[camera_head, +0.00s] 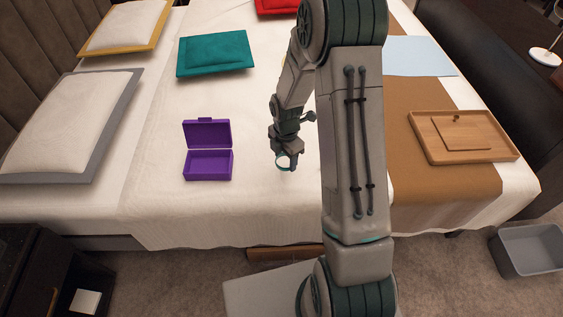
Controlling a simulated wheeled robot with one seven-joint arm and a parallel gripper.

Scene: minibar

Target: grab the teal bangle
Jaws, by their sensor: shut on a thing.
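The teal bangle (279,164) is a thin ring seen at the fingertips of my gripper (287,160). My gripper is shut on it, in the middle of the view, over the white bed cover. Part of the ring is hidden by the fingers. The picture is too small to tell how far the bangle is above the cover.
An open purple box (208,165) stands on the bed to the left of my gripper. A teal cushion (215,54) lies farther back. A wooden tray (423,131) is on the brown runner (420,178) at right. White cover between box and gripper is clear.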

